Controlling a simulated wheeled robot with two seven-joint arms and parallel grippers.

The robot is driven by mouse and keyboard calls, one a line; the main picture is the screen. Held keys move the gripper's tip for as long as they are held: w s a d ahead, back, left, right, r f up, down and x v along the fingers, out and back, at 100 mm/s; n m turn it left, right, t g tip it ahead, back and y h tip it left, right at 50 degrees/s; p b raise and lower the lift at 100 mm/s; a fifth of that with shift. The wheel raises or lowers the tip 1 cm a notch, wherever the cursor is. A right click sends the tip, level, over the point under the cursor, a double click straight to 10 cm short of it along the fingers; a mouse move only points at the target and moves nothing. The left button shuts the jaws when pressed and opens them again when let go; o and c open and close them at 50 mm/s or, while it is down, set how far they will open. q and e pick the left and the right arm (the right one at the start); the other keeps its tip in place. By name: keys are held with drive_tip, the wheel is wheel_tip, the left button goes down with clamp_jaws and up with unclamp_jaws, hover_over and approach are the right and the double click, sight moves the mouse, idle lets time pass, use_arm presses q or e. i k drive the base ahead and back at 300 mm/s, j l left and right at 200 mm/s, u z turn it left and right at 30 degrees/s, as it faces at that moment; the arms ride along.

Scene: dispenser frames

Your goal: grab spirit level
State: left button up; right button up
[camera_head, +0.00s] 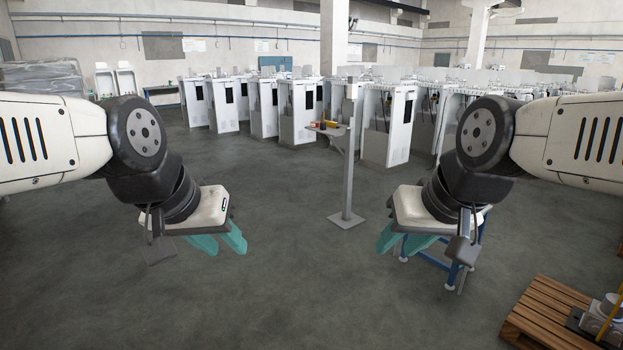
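A small yellow item (332,124), possibly the spirit level, lies on a small grey stand (347,170) in the middle distance; it is too small to tell for sure. Dark and reddish small items sit beside it on the stand's top. My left gripper (226,248) hangs over the floor at left, its teal fingers apart and empty. My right gripper (398,250) hangs right of centre, its teal fingers also apart with nothing seen between them. Both grippers are nearer to me than the stand and well apart from it.
Rows of white dispenser frames (297,112) stand behind the stand. A blue-framed piece (453,274) is partly hidden behind my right gripper. A wooden pallet (545,318) with grey parts and a yellow bar (611,312) lies at bottom right. The middle floor is clear.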

sight(330, 123)
drive_tip(key=i, duration=2.35)
drive_tip(key=i+z, duration=0.1)
drive_tip(key=i, duration=0.65)
drive_tip(key=i+j, duration=0.15)
drive_tip(key=i, duration=0.6)
drive_tip(key=i+j+z, duration=0.15)
drive_tip(key=i, duration=0.6)
drive_tip(key=i+j, duration=0.15)
drive_tip(key=i, duration=0.45)
drive_tip(key=i+j, duration=0.1)
drive_tip(key=i, duration=0.5)
drive_tip(key=i+j, duration=0.15)
drive_tip(key=i, duration=0.4)
drive_tip(key=i+j, duration=0.1)
drive_tip(key=i, duration=0.5)
